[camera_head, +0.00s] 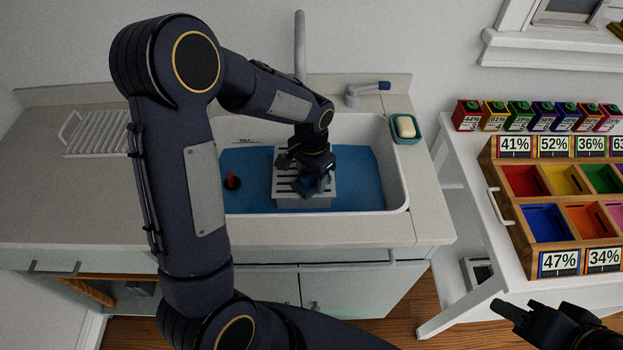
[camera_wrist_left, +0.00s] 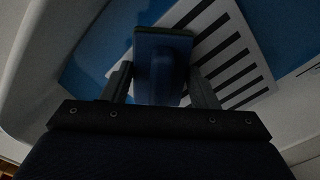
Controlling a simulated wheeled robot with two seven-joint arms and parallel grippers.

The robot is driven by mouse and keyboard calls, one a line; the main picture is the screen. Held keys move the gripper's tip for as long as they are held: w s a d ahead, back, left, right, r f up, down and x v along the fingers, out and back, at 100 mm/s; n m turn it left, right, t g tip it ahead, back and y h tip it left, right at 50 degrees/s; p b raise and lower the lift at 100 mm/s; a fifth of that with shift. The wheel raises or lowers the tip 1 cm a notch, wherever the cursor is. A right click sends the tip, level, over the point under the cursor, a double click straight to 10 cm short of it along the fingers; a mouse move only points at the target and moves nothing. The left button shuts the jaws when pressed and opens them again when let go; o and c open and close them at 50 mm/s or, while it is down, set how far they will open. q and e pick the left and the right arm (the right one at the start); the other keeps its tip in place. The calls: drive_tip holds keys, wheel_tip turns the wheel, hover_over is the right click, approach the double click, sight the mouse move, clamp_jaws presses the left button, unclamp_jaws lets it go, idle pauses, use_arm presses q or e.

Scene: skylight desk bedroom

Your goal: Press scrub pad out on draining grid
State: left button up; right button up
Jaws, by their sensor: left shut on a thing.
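The scrub pad (camera_wrist_left: 162,55) is a blue block with a dark greenish edge, held between the fingers of my left gripper (camera_wrist_left: 162,85) in the left wrist view. The draining grid (camera_head: 288,199) is a pale slotted platform in the blue-bottomed sink. It also shows behind the pad in the left wrist view (camera_wrist_left: 222,38). In the head view my left gripper (camera_head: 314,184) is over the grid and hides most of the pad. I cannot tell whether the pad touches the grid. My right gripper (camera_head: 510,312) is at the lower right, away from the sink; its jaw opening is unclear.
The sink rim (camera_head: 407,190) surrounds the grid. A red and dark object (camera_head: 232,180) stands left of it. A soap dish (camera_head: 408,138) with cream soap sits at the back right. A white rack (camera_head: 97,132) lies on the left counter. A white table (camera_head: 457,215) holds coloured bins.

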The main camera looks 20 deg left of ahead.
use_arm(q)
drive_tip(key=shift+r+p, duration=2.6)
drive_tip(key=shift+r, duration=0.85)
